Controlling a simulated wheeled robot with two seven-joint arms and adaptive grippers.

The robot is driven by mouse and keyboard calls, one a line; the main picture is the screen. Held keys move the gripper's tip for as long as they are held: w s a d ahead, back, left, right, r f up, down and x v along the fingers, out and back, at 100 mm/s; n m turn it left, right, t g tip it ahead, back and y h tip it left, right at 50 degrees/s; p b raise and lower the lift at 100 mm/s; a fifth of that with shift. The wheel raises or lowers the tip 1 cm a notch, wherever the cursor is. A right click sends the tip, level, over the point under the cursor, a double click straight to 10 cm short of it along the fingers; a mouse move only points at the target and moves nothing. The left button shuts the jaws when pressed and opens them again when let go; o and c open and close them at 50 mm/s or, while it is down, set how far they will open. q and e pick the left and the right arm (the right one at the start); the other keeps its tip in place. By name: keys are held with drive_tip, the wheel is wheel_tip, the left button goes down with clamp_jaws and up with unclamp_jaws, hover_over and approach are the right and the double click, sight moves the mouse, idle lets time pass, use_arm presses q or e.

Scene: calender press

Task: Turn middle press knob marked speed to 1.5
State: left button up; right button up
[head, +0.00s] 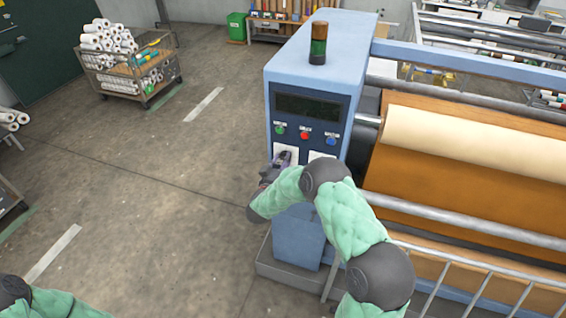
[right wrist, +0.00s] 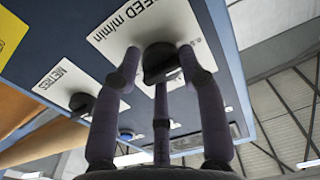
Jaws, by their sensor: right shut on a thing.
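The blue press control housing (head: 320,50) stands in the middle of the head view. In the right wrist view the black speed knob (right wrist: 158,62) sits on a white plate (right wrist: 118,38) reading "SPEED m/min". My right gripper (head: 284,158) is at the panel, and its fingers are shut around this knob. The fingers and the knob hide the scale marks, so the setting cannot be read. A second black knob (right wrist: 80,102) is on a plate marked "METRES". My left arm shows only at the lower left edge of the head view, and its gripper is out of sight.
Above the knobs are a dark display (head: 307,106) and green (head: 280,130), red (head: 304,135) and blue (head: 331,141) buttons. Rollers with a cream web (head: 470,135) lie right of the housing. A cart of rolls (head: 110,50) stands far left. The floor between is clear.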

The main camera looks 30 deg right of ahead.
drive_tip(key=shift+a+f, duration=0.1)
drive_tip(key=shift+f, duration=0.2)
drive_tip(key=m+b, duration=0.5)
drive_tip(key=b, duration=0.1)
drive_tip(key=m+b, duration=0.5)
drive_tip(key=b, duration=0.2)
drive_tip(key=m+b, duration=0.5)
drive_tip(key=b, duration=0.2)
drive_tip(key=shift+w+a+f+m, duration=0.1)
drive_tip(key=shift+w+a+m, duration=0.15)
drive_tip(key=shift+m, duration=0.15)
drive_tip(key=shift+r+m+b, duration=0.2)
drive_tip(key=shift+m+b, duration=0.7)
drive_tip(key=shift+b, duration=0.15)
drive_tip(key=shift+r, duration=0.15)
drive_tip(key=o, duration=1.1)
drive_tip(key=shift+w+r, duration=0.1)
